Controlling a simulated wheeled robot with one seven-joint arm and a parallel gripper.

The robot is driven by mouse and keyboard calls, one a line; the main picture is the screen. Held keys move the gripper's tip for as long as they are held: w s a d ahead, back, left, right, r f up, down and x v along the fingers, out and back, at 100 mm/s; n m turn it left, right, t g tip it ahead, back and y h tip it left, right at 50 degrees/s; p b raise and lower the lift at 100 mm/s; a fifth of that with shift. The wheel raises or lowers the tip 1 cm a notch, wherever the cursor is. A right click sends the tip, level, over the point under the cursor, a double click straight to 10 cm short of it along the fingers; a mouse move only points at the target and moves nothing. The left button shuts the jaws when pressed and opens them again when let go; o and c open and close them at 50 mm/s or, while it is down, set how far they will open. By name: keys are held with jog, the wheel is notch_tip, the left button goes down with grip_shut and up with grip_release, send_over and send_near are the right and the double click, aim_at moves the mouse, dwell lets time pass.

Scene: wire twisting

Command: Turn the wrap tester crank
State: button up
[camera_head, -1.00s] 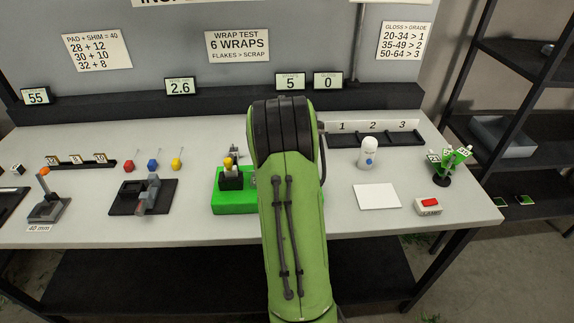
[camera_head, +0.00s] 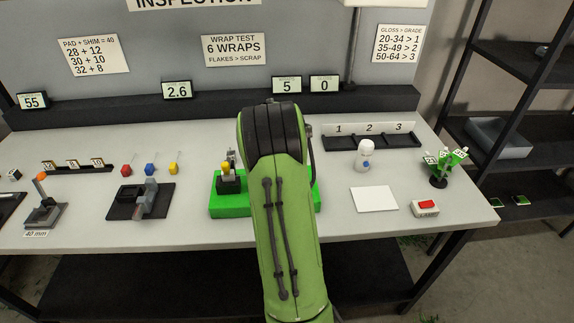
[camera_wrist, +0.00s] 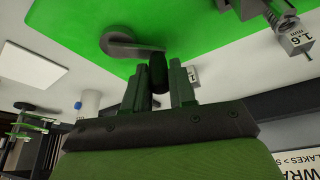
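The wrap tester's green base (camera_head: 230,205) sits mid-table in the head view, partly hidden behind my arm. A yellow-topped part (camera_head: 227,168) stands on its left side. In the wrist view the green base (camera_wrist: 215,25) fills the top, with a grey crank arm (camera_wrist: 125,45) ending in a dark upright handle (camera_wrist: 158,72). My gripper (camera_wrist: 158,88) has one finger on each side of that handle, seemingly closed against it. A wire coil end (camera_wrist: 285,22) with a 1.6 mm tag shows at the upper right. My gripper is hidden in the head view.
A display (camera_head: 287,85) behind the tester reads 5, and another (camera_head: 324,86) reads 0. A wall sign (camera_head: 234,50) says 6 wraps. Right of my arm are a white bottle (camera_head: 364,160), a white sheet (camera_head: 374,199) and a red button (camera_head: 426,206). A dark vise-like fixture (camera_head: 140,200) stands left.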

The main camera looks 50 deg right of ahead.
jog(key=o, duration=0.3)
jog(key=shift+o, duration=0.2)
jog(key=p+v, duration=0.2)
jog(key=v, duration=1.3)
jog(key=shift+r, duration=0.35)
jog(key=shift+a, duration=0.15)
